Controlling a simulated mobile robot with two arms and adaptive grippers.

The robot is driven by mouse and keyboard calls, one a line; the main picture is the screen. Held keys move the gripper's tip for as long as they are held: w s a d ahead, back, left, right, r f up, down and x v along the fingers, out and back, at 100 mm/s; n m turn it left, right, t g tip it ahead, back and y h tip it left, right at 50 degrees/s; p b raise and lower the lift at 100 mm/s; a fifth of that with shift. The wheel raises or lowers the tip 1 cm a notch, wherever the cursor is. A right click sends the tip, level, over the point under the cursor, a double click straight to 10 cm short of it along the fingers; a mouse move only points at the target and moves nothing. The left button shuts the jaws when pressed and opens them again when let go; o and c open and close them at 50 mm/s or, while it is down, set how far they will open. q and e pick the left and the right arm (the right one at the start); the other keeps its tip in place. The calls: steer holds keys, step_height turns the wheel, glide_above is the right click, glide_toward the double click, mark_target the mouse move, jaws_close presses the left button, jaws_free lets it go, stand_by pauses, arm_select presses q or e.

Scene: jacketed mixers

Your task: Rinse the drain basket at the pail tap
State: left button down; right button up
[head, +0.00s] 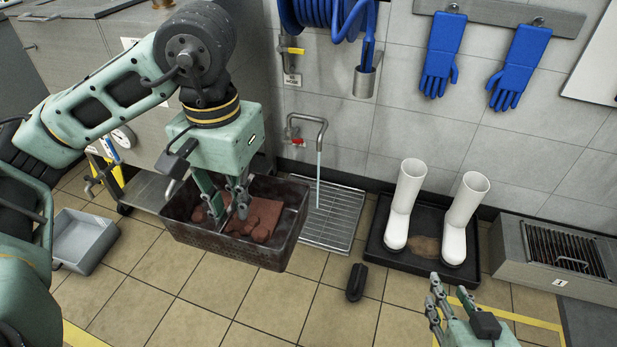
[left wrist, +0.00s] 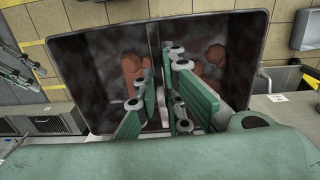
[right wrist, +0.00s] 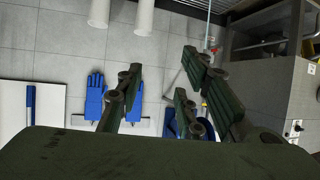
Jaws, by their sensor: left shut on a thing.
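The drain basket (head: 225,248) is a dark, stained rectangular box with reddish-brown lumps inside. My left gripper (head: 228,208) reaches down into it and is shut on its thin middle bar; the left wrist view shows the basket (left wrist: 85,80) around the fingers. The basket hangs above the floor, left of the water stream. The pail tap (head: 307,122), with a red lever, is on the wall, and a thin stream of water (head: 318,172) falls from its spout onto the floor grate (head: 335,215). My right gripper (right wrist: 165,95) is open and empty, at the lower right in the head view (head: 440,300).
White boots (head: 402,205) stand in a black tray (head: 380,250) right of the grate. A black object (head: 356,283) lies on the tiles. A grey tub (head: 85,238) is at the left, a grated metal box (head: 520,255) at the right. A blue hose (head: 325,14) hangs above the tap.

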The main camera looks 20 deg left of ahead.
steer(key=shift+d+f, duration=0.1)
stand_by(0.5)
